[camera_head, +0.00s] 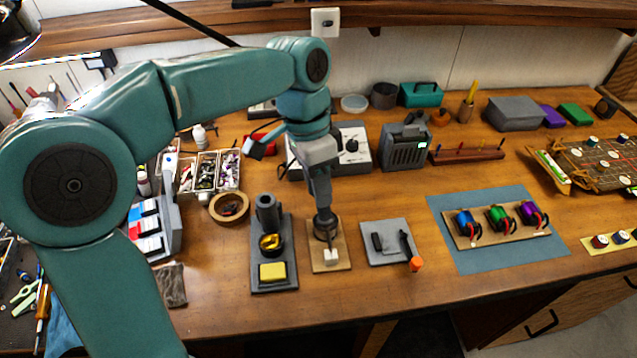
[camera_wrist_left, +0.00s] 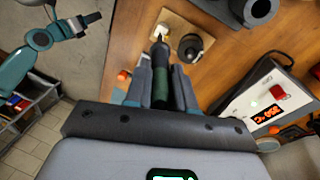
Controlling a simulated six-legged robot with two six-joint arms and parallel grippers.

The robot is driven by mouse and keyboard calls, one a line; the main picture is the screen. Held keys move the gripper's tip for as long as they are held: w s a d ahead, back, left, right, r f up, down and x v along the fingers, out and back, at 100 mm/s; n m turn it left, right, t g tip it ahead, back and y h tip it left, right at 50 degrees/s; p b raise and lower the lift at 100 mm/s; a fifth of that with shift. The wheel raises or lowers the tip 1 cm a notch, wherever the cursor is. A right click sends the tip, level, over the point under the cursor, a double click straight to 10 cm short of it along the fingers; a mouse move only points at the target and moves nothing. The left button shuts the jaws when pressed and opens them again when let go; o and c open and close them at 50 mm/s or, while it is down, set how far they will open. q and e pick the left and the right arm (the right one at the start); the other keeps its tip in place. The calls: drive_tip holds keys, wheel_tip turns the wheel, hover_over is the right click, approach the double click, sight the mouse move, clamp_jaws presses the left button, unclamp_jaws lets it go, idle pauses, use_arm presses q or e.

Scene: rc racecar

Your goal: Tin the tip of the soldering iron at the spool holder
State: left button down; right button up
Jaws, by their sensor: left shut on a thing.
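My left gripper (camera_head: 321,198) points down over the spool holder and is shut on the soldering iron. The iron's dark green handle (camera_wrist_left: 160,88) shows between the fingers in the left wrist view. Its front end points at the white block on the spool holder's wooden base (camera_head: 319,265). The dark spool (camera_wrist_left: 190,47) stands right beside the iron in that view. In the head view the gripper and iron partly cover the spool. I cannot tell whether the tip touches the solder. My right gripper is not clearly in view.
The iron stand (camera_head: 287,270), with brass wool and a yellow sponge (camera_head: 272,272), is just left. The grey pad (camera_head: 381,254) with a tool is right. The soldering station (camera_head: 355,165) is behind, its red display (camera_wrist_left: 268,114) lit. A blue mat (camera_head: 468,262) carries colored motors.

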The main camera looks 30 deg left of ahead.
use_arm(q)
drive_tip(key=shift+f, duration=0.4)
idle(0.5)
drive_tip(key=shift+p, duration=0.35)
idle(4.4)
idle(0.4)
